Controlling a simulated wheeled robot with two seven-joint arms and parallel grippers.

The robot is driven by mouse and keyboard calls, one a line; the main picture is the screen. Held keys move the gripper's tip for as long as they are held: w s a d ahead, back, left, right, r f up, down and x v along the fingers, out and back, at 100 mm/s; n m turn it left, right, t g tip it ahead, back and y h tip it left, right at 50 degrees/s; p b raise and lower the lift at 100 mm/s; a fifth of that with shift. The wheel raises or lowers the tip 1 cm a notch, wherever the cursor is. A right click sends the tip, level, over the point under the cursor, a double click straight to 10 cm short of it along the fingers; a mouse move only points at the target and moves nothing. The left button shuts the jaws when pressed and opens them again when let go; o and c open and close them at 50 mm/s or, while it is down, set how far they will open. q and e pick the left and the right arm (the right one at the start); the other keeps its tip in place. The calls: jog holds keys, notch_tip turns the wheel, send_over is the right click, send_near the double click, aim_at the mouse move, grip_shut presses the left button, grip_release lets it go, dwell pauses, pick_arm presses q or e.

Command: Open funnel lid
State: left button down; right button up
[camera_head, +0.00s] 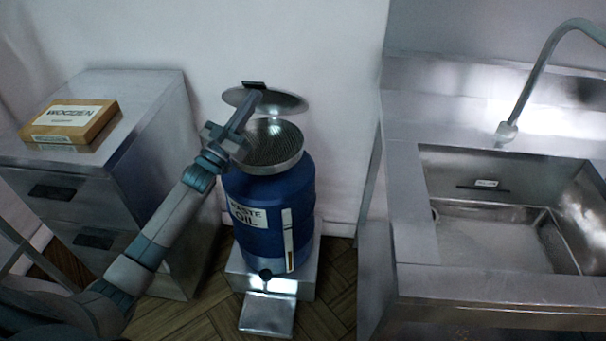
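The blue waste oil drum (268,212) stands in the middle, with a round metal funnel and mesh (280,148) on top. The round grey funnel lid (285,102) is raised above the back of the funnel, clear of its mesh, with a dark handle (254,86) at its upper edge. My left gripper (254,99) reaches up from the left, over the left side of the funnel. Its fingers look closed together, and their tips overlap the lid just below the handle. I cannot tell whether they touch it. My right gripper is not in view.
The drum stands on a metal base with a small tray (267,314) in front. A metal drawer cabinet (150,130) with a wooden box (70,122) is at the left. A steel sink (490,235) with a tap (540,80) is at the right. A white wall is close behind.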

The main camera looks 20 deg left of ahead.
aim_at(249, 87)
pick_arm(q)
jog(key=shift+w+r, duration=0.1)
jog(key=shift+w+a+r, duration=0.25)
jog(key=shift+w+r, duration=0.6)
jog(key=shift+w, duration=0.15)
jog(key=shift+w+a+r, duration=0.25)
jog(key=shift+w+r, duration=0.6)
jog(key=shift+w, duration=0.1)
jog(key=shift+w+r, duration=0.1)
jog(key=shift+w+a+r, duration=0.15)
jog(key=shift+w+r, duration=0.25)
jog(key=shift+w, duration=0.3)
jog(key=shift+w+a+r, duration=0.2)
jog(key=shift+w+r, duration=0.15)
jog(key=shift+w, duration=0.35)
jog(key=shift+w+a+r, duration=0.15)
jog(key=shift+w+r, duration=0.25)
jog(key=shift+w, duration=0.3)
